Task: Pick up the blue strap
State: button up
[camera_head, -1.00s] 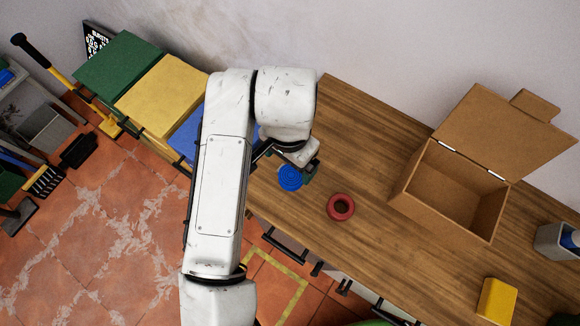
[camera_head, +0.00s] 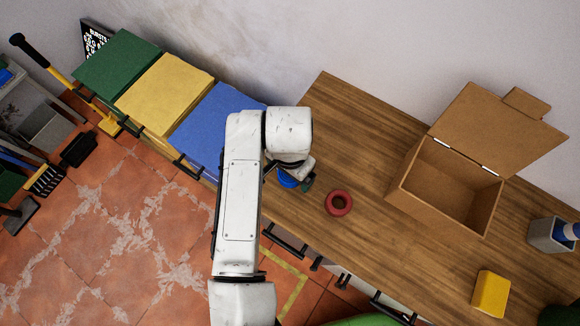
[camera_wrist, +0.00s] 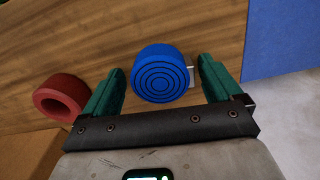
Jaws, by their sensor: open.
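The blue strap (camera_wrist: 160,73) is a rolled disc with concentric rings and a small light metal piece at one side. It lies on the wooden table (camera_head: 350,132). In the wrist view it shows between and just beyond the green fingers of my gripper (camera_wrist: 160,85), which is open and empty. In the head view only part of the strap (camera_head: 288,180) shows, the rest hidden under my wrist. My gripper (camera_head: 300,184) is largely hidden there too.
A red ring (camera_head: 339,203) lies close to the right of the strap; it also shows in the wrist view (camera_wrist: 62,97). An open cardboard box (camera_head: 450,190) stands further right. A yellow block (camera_head: 491,294) and a grey holder (camera_head: 551,235) are at the far right. A blue-lidded bin (camera_head: 215,125) stands left of the table.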

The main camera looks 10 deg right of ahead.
jog(key=c, duration=1.1)
jog(key=shift+c, duration=0.2)
jog(key=shift+r, duration=0.1)
